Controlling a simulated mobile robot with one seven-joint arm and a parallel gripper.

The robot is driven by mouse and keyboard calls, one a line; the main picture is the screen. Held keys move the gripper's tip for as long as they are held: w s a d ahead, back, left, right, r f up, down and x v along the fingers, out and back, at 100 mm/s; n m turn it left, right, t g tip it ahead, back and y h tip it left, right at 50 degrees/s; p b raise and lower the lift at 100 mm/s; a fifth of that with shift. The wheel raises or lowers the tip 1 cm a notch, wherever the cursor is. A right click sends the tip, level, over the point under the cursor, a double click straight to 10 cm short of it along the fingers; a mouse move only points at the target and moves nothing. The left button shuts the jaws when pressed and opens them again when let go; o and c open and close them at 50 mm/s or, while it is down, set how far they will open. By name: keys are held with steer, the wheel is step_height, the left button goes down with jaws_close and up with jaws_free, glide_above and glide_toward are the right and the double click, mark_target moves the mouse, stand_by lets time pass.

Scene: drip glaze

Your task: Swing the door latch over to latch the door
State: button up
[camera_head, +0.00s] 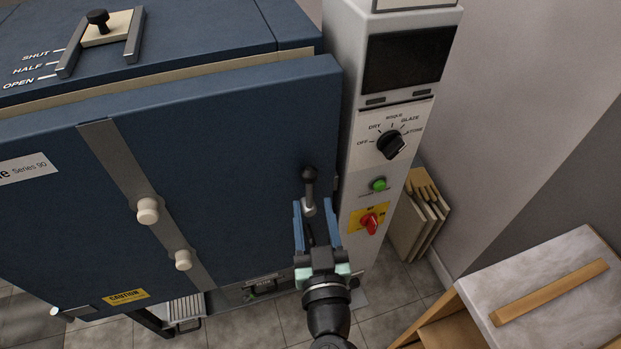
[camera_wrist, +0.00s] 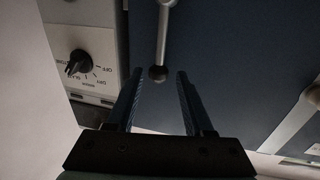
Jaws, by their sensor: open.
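The blue kiln door (camera_head: 235,150) fills the left of the head view and appears again in the wrist view (camera_wrist: 235,70). The door latch (camera_head: 309,205) is a short metal lever near the door's right edge, with a dark ball knob (camera_head: 309,173) at its end. My gripper (camera_head: 315,208) is open and empty, its two blue fingers spread at the latch. In the wrist view the latch rod (camera_wrist: 162,35) runs down to the knob (camera_wrist: 158,73), which appears between my fingertips (camera_wrist: 160,77). I cannot tell whether the fingers touch it.
A control column with a dial (camera_head: 391,144), green button (camera_head: 378,184) and red switch (camera_head: 370,221) stands close right of the latch. Two cream knobs (camera_head: 148,211) stick out from the door's strap. A pale-topped table (camera_head: 550,268) is at the lower right.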

mark_target(310, 184)
steer(key=w, duration=0.3)
steer(key=w+p, duration=0.1)
steer(key=w, duration=0.1)
steer(key=shift+w+a, duration=0.35)
jaws_close()
steer(key=shift+r, duration=0.1)
